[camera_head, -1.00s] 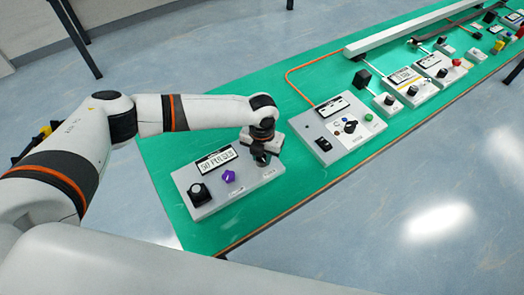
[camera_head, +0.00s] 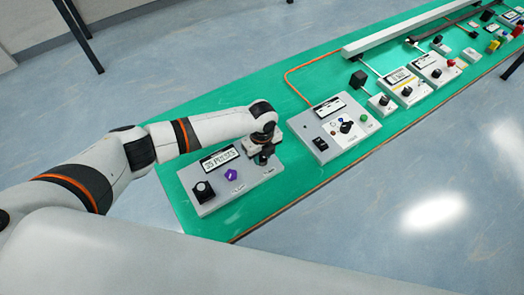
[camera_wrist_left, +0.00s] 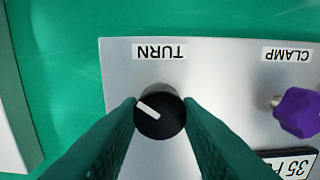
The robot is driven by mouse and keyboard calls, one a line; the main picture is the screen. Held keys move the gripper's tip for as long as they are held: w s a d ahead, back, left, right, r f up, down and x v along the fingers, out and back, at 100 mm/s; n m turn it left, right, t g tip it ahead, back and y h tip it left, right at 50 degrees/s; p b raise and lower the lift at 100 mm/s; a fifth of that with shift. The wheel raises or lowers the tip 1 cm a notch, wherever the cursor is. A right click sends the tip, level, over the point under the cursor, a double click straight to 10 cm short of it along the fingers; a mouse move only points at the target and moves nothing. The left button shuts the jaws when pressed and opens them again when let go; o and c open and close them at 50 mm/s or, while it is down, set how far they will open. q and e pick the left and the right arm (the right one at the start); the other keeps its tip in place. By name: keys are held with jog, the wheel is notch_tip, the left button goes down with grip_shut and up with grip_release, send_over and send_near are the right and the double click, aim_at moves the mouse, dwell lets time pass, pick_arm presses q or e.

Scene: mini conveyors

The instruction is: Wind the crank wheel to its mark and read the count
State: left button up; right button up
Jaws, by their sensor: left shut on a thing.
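A grey panel (camera_head: 240,190) on the green bench carries a display (camera_head: 220,160) that appears to read 35 PULSES. The display shows only partly, with "35", in the left wrist view (camera_wrist_left: 290,165). A black knob (camera_wrist_left: 158,118) with a white pointer line sits below the TURN label (camera_wrist_left: 160,51). My left gripper (camera_head: 262,158) is shut on this knob, a finger on each side. The pointer slants toward the upper left in the left wrist view. A purple clamp knob (camera_head: 231,174) and a black dial (camera_head: 203,191) stand apart from the gripper. I see no clear mark around the held knob.
Another grey panel (camera_head: 322,148) with a black switch and a green button stands right of the gripper. An orange cable (camera_head: 288,80) runs behind it. More small panels and a long white rail (camera_head: 400,37) lie farther along the bench.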

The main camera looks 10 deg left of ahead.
pick_arm(q)
jog(key=n+p, duration=0.1)
jog(key=n, duration=0.2)
jog(key=n+p, duration=0.2)
jog(key=n, duration=0.1)
jog(key=shift+r+n, duration=0.2)
jog(key=shift+n, duration=0.1)
jog(key=n+p, duration=0.3)
jog(key=n, duration=0.3)
jog(key=n+p, duration=0.2)
jog(key=n, duration=0.4)
jog(key=shift+n+p, duration=0.3)
jog(key=shift+p, duration=0.1)
jog(key=n+p, duration=0.1)
jog(key=n, duration=0.1)
jog(key=shift+n, duration=0.3)
jog(key=shift+f+n+p, duration=0.1)
jog(key=shift+n+p, duration=0.25)
jog(key=shift+n, duration=1.25)
jog(key=o, duration=1)
